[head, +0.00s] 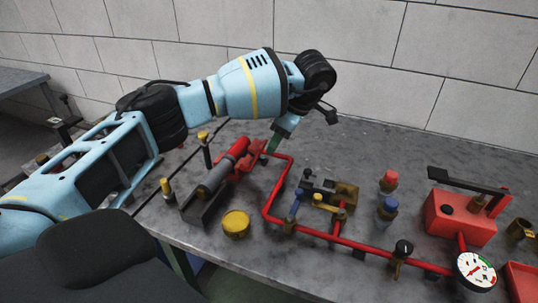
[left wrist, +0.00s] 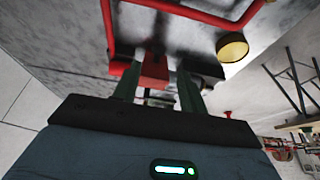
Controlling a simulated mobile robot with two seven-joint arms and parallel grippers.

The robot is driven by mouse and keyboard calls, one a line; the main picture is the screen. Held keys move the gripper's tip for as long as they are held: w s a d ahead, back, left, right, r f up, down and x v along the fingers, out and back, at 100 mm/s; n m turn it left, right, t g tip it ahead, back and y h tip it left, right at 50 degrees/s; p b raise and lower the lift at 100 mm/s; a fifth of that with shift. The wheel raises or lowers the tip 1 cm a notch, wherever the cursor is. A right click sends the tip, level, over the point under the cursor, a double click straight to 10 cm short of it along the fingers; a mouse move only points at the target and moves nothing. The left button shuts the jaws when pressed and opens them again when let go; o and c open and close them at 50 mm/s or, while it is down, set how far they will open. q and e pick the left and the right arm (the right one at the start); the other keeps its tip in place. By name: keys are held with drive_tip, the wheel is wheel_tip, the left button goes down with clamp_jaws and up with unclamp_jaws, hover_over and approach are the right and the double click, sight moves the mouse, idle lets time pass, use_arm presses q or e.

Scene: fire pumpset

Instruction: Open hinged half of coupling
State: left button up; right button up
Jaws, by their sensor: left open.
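A pumpset stands on the grey table, with a dark grey cylinder (head: 214,178) and a red cylinder (head: 234,153) in line on a dark base. A red block (head: 256,147) sits at its far end. I cannot tell which part is the coupling's hinged half. My left gripper (head: 274,144) points down at the far end of the pumpset, close to the red block. In the left wrist view its two dark green fingers stand apart, with a red block (left wrist: 154,72) showing between them. Contact cannot be told. My right gripper is not in view.
A red pipe (head: 270,203) runs from the pumpset along the table (head: 330,260). A yellow round cap (head: 236,223) stands in front. Valves, a red box (head: 455,220) and a dial gauge (head: 476,271) stand at right. A tiled wall (head: 400,60) is behind.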

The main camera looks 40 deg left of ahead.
sight(266, 160)
use_arm(q)
drive_tip(key=x, duration=0.7)
drive_tip(key=shift+w+a+f, duration=0.1)
drive_tip(key=shift+w+f, duration=0.05)
drive_tip(key=shift+f, duration=0.05)
clamp_jaws()
